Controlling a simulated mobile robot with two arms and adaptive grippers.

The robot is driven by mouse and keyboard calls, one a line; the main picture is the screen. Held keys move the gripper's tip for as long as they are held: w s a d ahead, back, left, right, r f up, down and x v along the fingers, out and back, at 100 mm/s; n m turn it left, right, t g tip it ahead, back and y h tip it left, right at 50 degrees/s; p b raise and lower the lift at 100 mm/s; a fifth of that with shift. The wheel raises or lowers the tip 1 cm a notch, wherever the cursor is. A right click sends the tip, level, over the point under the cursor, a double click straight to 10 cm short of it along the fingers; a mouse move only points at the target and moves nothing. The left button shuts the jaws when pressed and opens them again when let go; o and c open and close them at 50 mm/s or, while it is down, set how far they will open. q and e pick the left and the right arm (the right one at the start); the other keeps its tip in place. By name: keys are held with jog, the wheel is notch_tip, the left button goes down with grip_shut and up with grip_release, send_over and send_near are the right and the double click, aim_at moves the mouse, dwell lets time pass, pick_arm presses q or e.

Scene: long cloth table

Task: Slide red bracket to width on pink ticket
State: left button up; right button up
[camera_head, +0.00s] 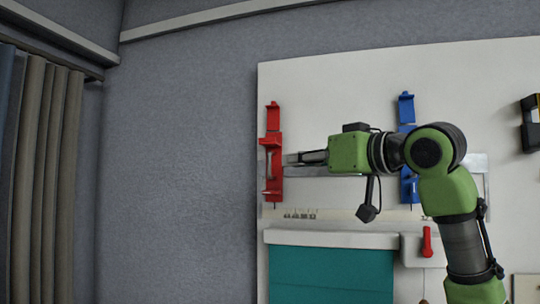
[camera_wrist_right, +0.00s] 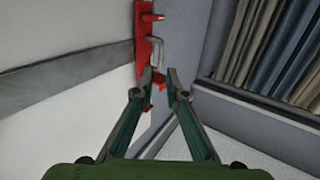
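The red bracket (camera_head: 273,150) sits upright at the left end of a grey rail on the white board. It also shows in the right wrist view (camera_wrist_right: 146,40), with a pale grey handle (camera_wrist_right: 158,48) on it. My right gripper (camera_head: 290,158) is just right of the bracket in the head view. In the wrist view its fingertips (camera_wrist_right: 160,74) are apart, with the handle's lower end close to the gap between them. I cannot tell whether they touch it. I cannot make out a pink ticket. My left gripper is not in view.
A blue bracket (camera_head: 406,108) stands further right on the rail (camera_head: 310,171), partly behind my right arm. Below are a row of small marks (camera_head: 300,214), a teal cloth (camera_head: 331,275) and a red lever (camera_head: 427,242). Left of the board is bare wall, then curtains (camera_head: 40,170).

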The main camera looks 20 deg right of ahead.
aim_at(270, 162)
jog(key=p+x, duration=0.3)
jog(key=x, duration=0.4)
jog(key=shift+w+a, duration=0.15)
jog(key=shift+w, duration=0.1)
jog(key=shift+w+a+p, duration=0.2)
jog(key=shift+w+p, duration=0.2)
jog(key=shift+w, duration=0.2)
jog(key=shift+f, duration=0.1)
jog(key=shift+w, duration=0.1)
